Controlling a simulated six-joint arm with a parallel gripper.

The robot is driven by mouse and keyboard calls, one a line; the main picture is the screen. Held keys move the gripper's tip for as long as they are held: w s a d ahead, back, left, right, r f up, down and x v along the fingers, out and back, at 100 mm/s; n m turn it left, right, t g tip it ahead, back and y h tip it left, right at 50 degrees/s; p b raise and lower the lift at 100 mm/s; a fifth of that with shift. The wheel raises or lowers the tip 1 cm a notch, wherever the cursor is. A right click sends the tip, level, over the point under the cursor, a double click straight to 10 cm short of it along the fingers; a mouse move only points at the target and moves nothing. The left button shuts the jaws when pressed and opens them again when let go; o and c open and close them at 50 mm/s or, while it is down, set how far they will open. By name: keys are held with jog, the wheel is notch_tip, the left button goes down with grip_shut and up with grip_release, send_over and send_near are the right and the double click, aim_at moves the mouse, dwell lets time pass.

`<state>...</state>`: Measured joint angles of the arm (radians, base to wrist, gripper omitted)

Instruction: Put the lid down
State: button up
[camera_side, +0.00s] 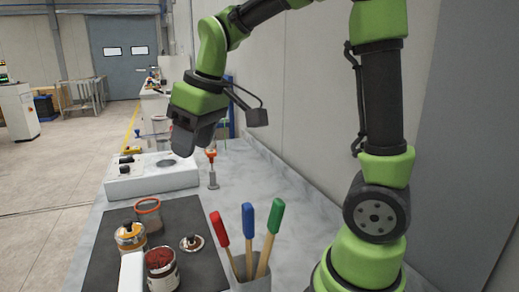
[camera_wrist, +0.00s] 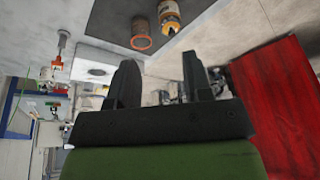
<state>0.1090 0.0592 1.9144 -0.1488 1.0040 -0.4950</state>
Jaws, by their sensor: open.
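A small round lid (camera_side: 191,242) with a knob lies on the dark mat (camera_side: 185,215) in the side view. Near it stand an open jar (camera_side: 161,272) with dark reddish contents, a jar with an orange band (camera_side: 130,238) and a jar with an orange rim (camera_side: 148,214). My gripper (camera_side: 184,148) is raised behind the mat, above the white device, well apart from the lid. In the wrist view my gripper (camera_wrist: 160,75) has its two dark fingers spread with nothing between them. The orange-rimmed jar (camera_wrist: 141,42) and the orange-banded jar (camera_wrist: 169,20) show beyond the fingertips; I cannot make out the lid there.
A white device (camera_side: 150,180) with knobs stands behind the mat. A small stand with an orange top (camera_side: 212,168) is right of it. A cup (camera_side: 252,275) with red, blue and green handled tools stands front right. Grey counter (camera_side: 228,192) between is clear.

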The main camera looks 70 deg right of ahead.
jog(key=s+a+r+m+t, duration=0.1)
jog(key=s+a+m, duration=0.1)
jog(key=s, duration=0.5)
jog(key=s+a+r+m+t+y, duration=0.1)
jog(key=s+a+m+t, duration=0.1)
jog(key=s, duration=0.5)
jog(key=shift+s+a+m, duration=0.15)
jog(key=shift+a+m, duration=0.05)
jog(key=shift+m, duration=0.1)
